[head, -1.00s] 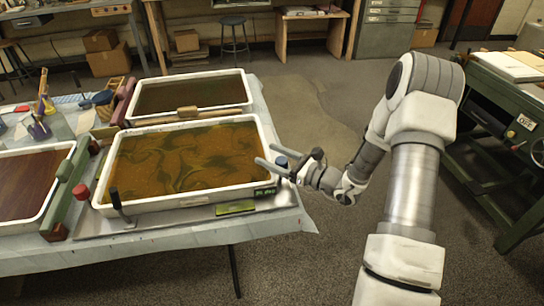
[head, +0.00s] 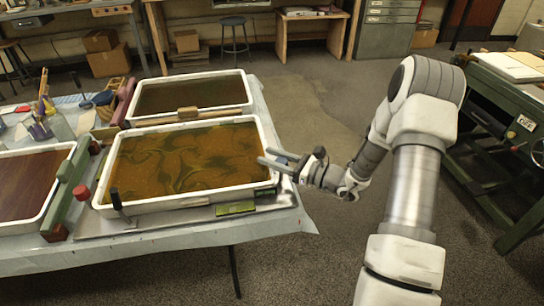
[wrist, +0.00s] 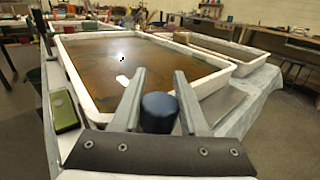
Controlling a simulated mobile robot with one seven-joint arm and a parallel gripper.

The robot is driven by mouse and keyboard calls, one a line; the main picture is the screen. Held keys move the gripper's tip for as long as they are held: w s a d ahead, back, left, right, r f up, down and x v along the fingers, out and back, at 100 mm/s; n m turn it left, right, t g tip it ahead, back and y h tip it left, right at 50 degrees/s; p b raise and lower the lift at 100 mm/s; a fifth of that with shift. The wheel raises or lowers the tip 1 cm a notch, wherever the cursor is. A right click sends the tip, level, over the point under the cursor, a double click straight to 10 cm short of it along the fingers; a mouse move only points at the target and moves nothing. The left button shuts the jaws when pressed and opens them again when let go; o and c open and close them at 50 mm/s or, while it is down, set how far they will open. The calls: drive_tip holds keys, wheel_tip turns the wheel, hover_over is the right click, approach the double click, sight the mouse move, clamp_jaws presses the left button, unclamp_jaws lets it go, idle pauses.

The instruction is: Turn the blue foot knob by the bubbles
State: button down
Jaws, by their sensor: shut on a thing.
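The blue foot knob (wrist: 159,113) is a dark blue round knob at the tray's near corner. In the wrist view my gripper (wrist: 160,78) has one finger on each side of it and is shut on it. In the head view my gripper (head: 266,156) is at the right end of the front tray (head: 190,201), and the knob is mostly hidden by the fingers. A green level block (head: 236,208) lies in front of that tray; it also shows at the left of the wrist view (wrist: 64,112). Its bubble is too small to read.
A second tray (head: 190,75) stands behind, and another (head: 25,226) stands at the left. A black upright handle (head: 116,199) and a red knob (head: 82,190) are near the front tray's left corner. Floor right of the table is clear; a green press stands far right.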

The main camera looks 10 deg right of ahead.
sight(272, 171)
drive_tip(key=n+g+y, duration=0.1)
drive_tip(key=n+g, duration=0.1)
drive_tip(key=s+n+g+y, duration=0.1)
drive_tip(key=n+g, duration=0.1)
drive_tip(key=g, duration=0.1)
drive_tip(key=n+g+y, duration=0.2)
drive_tip(key=g, duration=0.1)
drive_tip(key=shift+s+a+f, duration=0.1)
drive_tip(key=shift+s+a, duration=0.05)
drive_tip(key=shift+a, duration=0.1)
drive_tip(key=n+g, duration=0.1)
drive_tip(key=g, duration=0.1)
drive_tip(key=n+g, duration=0.1)
drive_tip(key=g, duration=0.1)
drive_tip(key=shift+s+n+g, duration=0.3)
drive_tip(key=shift+s, duration=0.05)
drive_tip(key=shift+s+n+g+h+b, duration=0.2)
drive_tip(key=shift+n+g, duration=0.35)
drive_tip(key=shift+g, duration=0.25)
drive_tip(key=shift+s+n+g+h+b, duration=0.1)
drive_tip(key=shift+n+g+b, duration=0.1)
drive_tip(key=shift+n+g, duration=0.45)
drive_tip(key=shift+s+n+g+h+b, duration=0.15)
drive_tip(key=shift+n+g, duration=0.25)
drive_tip(key=shift+g, duration=0.55)
drive_tip(key=shift+c, duration=2.2)
unclamp_jaws()
